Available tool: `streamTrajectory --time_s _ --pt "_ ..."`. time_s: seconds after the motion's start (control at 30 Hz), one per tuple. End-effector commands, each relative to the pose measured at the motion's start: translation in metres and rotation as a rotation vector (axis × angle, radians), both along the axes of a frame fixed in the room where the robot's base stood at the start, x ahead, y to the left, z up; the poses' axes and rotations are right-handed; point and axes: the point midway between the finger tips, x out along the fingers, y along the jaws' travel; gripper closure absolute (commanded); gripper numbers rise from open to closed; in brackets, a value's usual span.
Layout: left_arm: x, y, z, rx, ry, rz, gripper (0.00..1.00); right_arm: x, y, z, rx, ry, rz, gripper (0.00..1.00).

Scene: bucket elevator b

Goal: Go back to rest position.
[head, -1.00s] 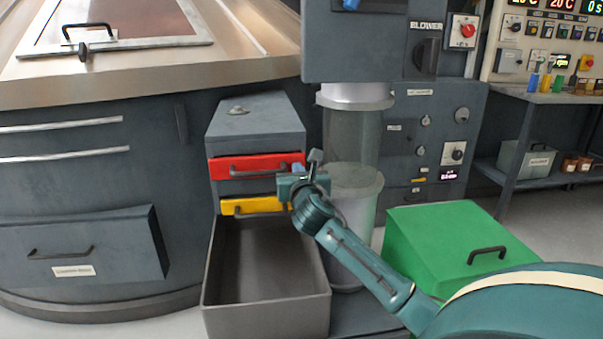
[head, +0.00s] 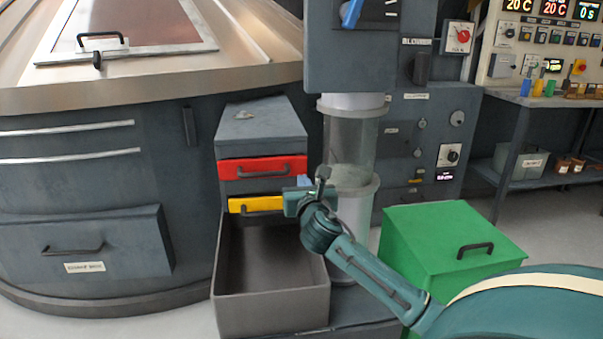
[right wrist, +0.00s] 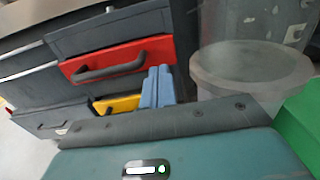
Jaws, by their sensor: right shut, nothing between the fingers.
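My right gripper (head: 305,182) is in front of the small drawer unit, by the right end of the yellow drawer (head: 257,205) and below the red drawer (head: 262,168). In the right wrist view its blue fingers (right wrist: 157,88) are shut together with nothing between them. There they overlap the right ends of the red drawer (right wrist: 118,60) and the yellow drawer (right wrist: 118,103) in the picture; I cannot tell whether they touch. My right arm comes in from the lower right of the head view. My left gripper is not in view.
An open, empty grey bin (head: 271,312) stands below the drawers. A clear cylinder (head: 350,145) rises just right of my gripper. A green box (head: 440,225) with a black handle is further right. A large metal vessel (head: 80,185) fills the left.

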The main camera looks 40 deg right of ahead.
Motion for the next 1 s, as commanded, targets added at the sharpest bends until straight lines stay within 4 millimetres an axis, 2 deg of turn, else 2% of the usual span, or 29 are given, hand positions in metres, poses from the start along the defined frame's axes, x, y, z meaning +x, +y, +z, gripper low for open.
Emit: streamTrajectory --time_s 0.1,0.3,0.5,0.73,0.87,1.0 --pt "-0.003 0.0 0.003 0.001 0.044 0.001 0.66 -0.026 0.015 0.001 -0.001 0.004 0.001 1.0" --pt "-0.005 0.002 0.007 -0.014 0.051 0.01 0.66 -0.053 0.032 0.0 0.001 0.004 0.0 1.0" --pt "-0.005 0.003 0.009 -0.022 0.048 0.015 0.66 -0.064 0.038 -0.001 0.002 0.002 -0.002 1.0" --pt "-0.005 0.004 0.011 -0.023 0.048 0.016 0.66 -0.064 0.038 0.001 0.002 0.001 -0.002 1.0" --pt "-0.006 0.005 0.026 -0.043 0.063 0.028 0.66 -0.064 0.038 0.022 0.001 0.0 -0.002 1.0" --pt "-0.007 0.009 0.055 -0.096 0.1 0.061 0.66 -0.064 0.038 0.066 0.001 0.0 -0.002 1.0"
